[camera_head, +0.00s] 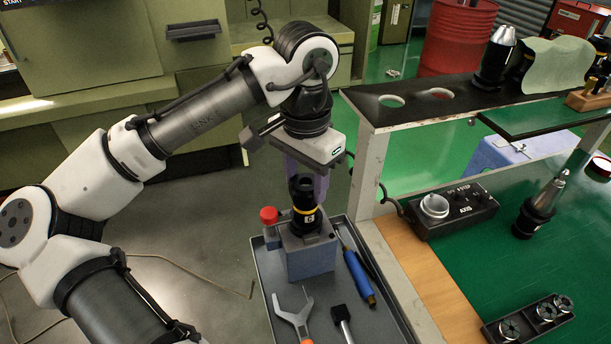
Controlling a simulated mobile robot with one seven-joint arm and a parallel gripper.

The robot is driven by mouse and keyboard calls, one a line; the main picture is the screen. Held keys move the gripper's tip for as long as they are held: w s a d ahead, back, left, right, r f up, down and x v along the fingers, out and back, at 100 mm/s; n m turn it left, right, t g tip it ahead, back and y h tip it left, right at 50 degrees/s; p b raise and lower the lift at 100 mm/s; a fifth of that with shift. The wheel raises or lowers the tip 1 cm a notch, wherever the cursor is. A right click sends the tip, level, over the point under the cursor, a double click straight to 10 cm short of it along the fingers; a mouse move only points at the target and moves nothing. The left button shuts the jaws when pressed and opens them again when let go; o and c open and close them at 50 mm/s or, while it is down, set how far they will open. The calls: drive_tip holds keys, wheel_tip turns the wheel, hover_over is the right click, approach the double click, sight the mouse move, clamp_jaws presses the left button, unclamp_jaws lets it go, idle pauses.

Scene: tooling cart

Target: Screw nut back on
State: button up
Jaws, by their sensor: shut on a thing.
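A black tool holder (306,219) with a yellow ring and a white letter label stands upright in a blue-grey block fixture (311,262) on the cart tray. A dark round collar, seemingly the nut (302,187), is at the holder's top. My gripper (308,184) points down from above, its purplish fingers reaching to the collar. It is shut on the nut, though the contact is partly hidden. I cannot tell whether the nut's thread is engaged with the holder.
A red knob (268,216) stands left of the holder. The grey tray (262,285) also holds an orange-handled wrench (294,316), a black-headed tool (340,313) and a blue-handled tool (359,277). A bench frame post (371,170) rises close on the right.

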drive_tip(key=shift+f+p, duration=0.3)
drive_tip(key=shift+f, duration=0.5)
idle(1.9)
drive_tip(key=m+p, duration=0.2)
drive_tip(key=m, duration=0.2)
drive_tip(key=shift+r, duration=0.2)
drive_tip(key=shift+f+m+p, duration=0.2)
drive_tip(key=shift+m+p, duration=0.15)
drive_tip(key=shift+m, duration=0.65)
drive_tip(key=m+p, duration=0.1)
drive_tip(key=m, duration=0.1)
drive_tip(key=shift+r+m, duration=0.15)
drive_tip(key=shift+m, duration=0.15)
drive_tip(key=m+p, duration=0.1)
drive_tip(key=m, duration=0.2)
drive_tip(key=shift+m, duration=0.4)
